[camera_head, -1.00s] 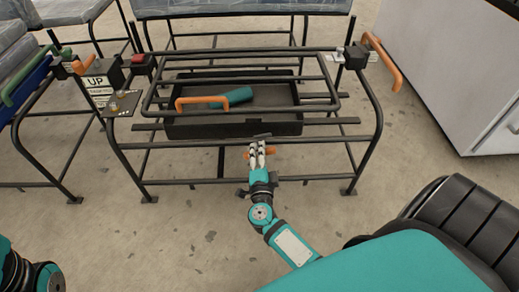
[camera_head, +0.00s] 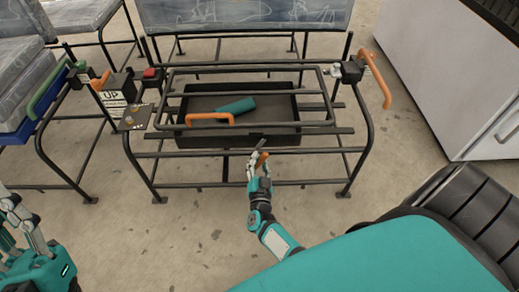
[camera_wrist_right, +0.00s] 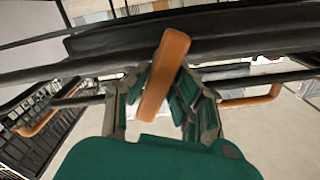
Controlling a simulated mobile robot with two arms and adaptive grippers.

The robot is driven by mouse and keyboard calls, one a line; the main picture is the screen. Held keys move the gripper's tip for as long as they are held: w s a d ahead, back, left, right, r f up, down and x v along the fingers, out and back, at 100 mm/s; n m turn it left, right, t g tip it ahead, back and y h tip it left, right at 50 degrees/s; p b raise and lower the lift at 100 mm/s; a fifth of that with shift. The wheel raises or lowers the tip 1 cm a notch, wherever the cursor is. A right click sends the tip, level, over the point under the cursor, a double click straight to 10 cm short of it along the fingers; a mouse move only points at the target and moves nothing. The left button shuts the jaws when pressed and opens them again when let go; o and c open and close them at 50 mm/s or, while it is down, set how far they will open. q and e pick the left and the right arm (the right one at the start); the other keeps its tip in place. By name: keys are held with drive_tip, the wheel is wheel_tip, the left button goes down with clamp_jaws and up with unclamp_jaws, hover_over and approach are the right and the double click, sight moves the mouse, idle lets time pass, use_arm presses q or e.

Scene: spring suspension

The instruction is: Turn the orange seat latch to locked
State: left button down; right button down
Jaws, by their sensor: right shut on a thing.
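The orange latch (camera_head: 262,158) is a short bar at the front edge of the black metal frame seat, below the tray. In the right wrist view the latch (camera_wrist_right: 165,75) stands nearly upright, leaning a little right at its top. My right gripper (camera_head: 257,165) is shut on it, with fingers on both sides (camera_wrist_right: 158,95); they hide part of the latch. Part of my left gripper (camera_head: 22,215) shows at the lower left edge of the head view, away from the seat, its fingertips unclear.
A black tray (camera_head: 240,142) under the frame rails holds a teal cylinder (camera_head: 235,106). An "UP" sign box (camera_head: 115,92) stands left. Floor in front is open.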

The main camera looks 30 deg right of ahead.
drive_tip(key=n, duration=0.1)
drive_tip(key=n+p, duration=0.2)
drive_tip(key=n, duration=0.1)
drive_tip(key=shift+a+f, duration=0.1)
drive_tip(key=shift+a, duration=0.15)
use_arm(q)
drive_tip(key=w+f+g+y, duration=0.3)
drive_tip(key=w+f+g, duration=0.4)
drive_tip(key=f, duration=0.2)
drive_tip(key=shift+w+d, duration=0.25)
drive_tip(key=shift+d, duration=0.05)
use_arm(e)
drive_tip(key=shift+n, duration=0.5)
drive_tip(key=shift+f, duration=0.1)
drive_tip(key=c, duration=1.2)
unclamp_jaws()
drive_tip(key=shift+o, duration=0.2)
use_arm(q)
drive_tip(key=shift+r, duration=0.1)
use_arm(e)
drive_tip(key=shift+w+r, duration=0.1)
drive_tip(key=shift+r, duration=0.1)
